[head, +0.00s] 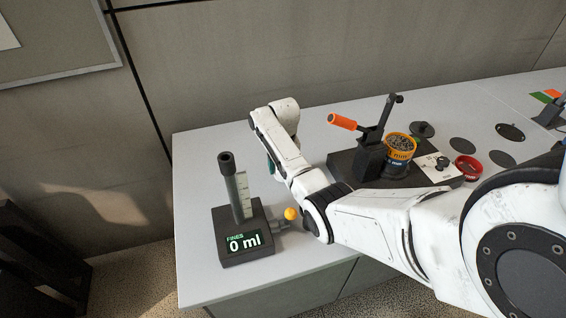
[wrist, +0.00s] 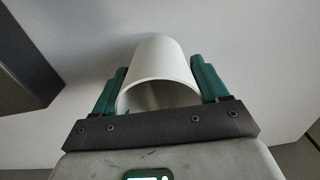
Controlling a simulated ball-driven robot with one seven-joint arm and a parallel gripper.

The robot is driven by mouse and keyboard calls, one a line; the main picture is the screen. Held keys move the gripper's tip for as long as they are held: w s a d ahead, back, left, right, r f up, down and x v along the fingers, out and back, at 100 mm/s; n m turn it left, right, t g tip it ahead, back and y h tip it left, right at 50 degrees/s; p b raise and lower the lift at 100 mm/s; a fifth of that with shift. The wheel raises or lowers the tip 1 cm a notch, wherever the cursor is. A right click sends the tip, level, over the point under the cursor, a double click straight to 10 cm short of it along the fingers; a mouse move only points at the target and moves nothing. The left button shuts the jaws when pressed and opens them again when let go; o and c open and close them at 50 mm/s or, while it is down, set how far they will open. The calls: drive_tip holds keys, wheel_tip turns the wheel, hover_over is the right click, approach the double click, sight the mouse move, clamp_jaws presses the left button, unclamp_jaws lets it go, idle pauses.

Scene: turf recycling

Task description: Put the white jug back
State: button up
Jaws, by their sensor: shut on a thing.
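The white jug (wrist: 160,58) shows in the wrist view as a smooth white cylinder with its round rim toward the camera. My gripper (wrist: 157,78) is shut on it, with one green finger on each side of its wall. In the head view my arm's wrist bends down over the left part of the worktop, and only a bit of a green finger (head: 270,165) shows. The jug is hidden behind my arm there. I cannot tell whether the jug touches the worktop.
A dark measuring stand (head: 246,245) reading "FINES 0 ml" with an orange knob (head: 291,213) stands close to my arm. A dark press with an orange handle (head: 342,121), a yellow-rimmed sieve (head: 400,146) and a red ring (head: 468,167) are to the right. The worktop's (head: 200,170) left end is clear.

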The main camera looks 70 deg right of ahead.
drive_tip(key=shift+f, duration=0.6)
drive_tip(key=shift+f+b, duration=0.25)
drive_tip(key=shift+b, duration=0.1)
drive_tip(key=o, duration=1.2)
drive_tip(key=shift+c, duration=0.2)
wheel_tip(320, 180, up, 11)
drive_tip(key=shift+f+b, duration=0.1)
drive_tip(key=shift+b, duration=0.25)
